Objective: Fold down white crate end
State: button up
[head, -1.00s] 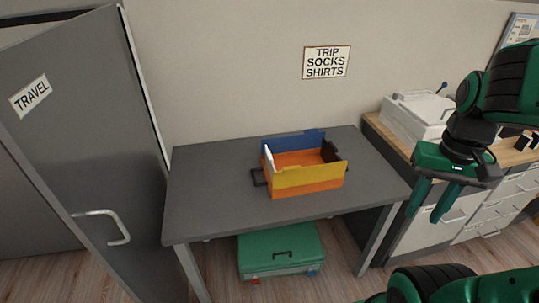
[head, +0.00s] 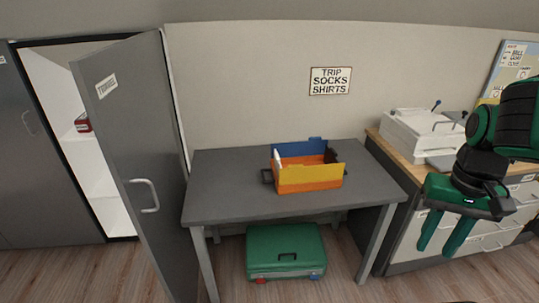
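A folding crate stands on the grey table. Its floor and base are orange (head: 310,185), its near side is yellow (head: 311,175) and its far side is blue (head: 301,149). The white end (head: 276,160) is at the left, seen edge-on and standing upright. The right end (head: 331,156) is dark and looks upright. My gripper (head: 445,245) is at the right, its two green fingers apart and empty. It hangs in front of the drawers, well away from the crate.
The grey table (head: 225,195) has free room around the crate. A green case (head: 286,252) lies under it. An open grey cabinet door (head: 135,150) stands at the left. A printer-like white machine (head: 420,132) sits on the wooden counter. A sign (head: 330,81) hangs above.

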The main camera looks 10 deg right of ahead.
aim_at(277, 166)
jog(key=u, duration=0.3)
jog(key=i, duration=1.25)
jog(key=z, duration=0.35)
